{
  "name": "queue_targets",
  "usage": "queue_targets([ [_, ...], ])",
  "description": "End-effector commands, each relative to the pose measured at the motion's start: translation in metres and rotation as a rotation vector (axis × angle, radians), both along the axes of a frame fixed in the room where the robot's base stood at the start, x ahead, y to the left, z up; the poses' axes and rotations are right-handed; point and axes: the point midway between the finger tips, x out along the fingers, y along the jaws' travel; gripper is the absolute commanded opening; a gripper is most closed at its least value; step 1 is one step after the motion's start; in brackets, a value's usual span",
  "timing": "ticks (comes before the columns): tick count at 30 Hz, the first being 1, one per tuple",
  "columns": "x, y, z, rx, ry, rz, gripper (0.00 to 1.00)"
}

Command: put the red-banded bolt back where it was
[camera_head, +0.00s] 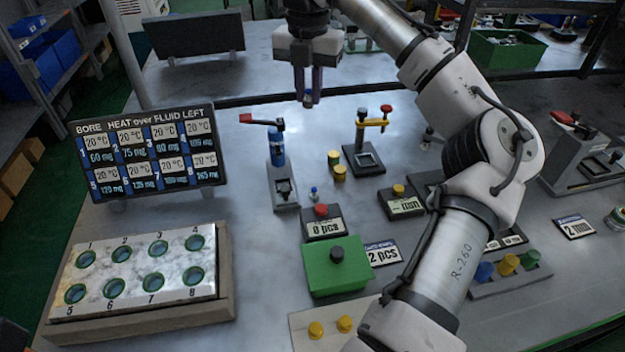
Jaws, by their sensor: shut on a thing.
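My gripper (309,90) points down over the back middle of the table. It is shut on a small part, of which only a grey-blue end (308,99) shows below the fingertips. The fingers hide the rest, and I cannot make out a red band on it. The pale marbled valve block (135,272) lies at the front left, with several green-rimmed bores numbered 1 to 8. The bores look dark inside, and I see no bolt standing up from them. My gripper is far behind and to the right of the block.
A readout board (150,155) stands behind the block. A blue press with a red handle (277,148) and a yellow-handled clamp stand (364,155) are near my gripper. A small blue-topped piece (314,193), a green box (336,266) and a counter box (322,222) stand mid-table.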

Motion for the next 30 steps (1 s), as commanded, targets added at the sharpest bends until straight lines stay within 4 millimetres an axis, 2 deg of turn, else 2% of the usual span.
queue_targets([
  [5,-0.001,0.000,-0.020,0.002,0.003,0.013,0.00],
  [18,-0.001,-0.001,-0.130,-0.001,0.003,0.009,0.00],
  [30,-0.001,0.000,-0.180,-0.001,0.003,0.009,0.00],
])
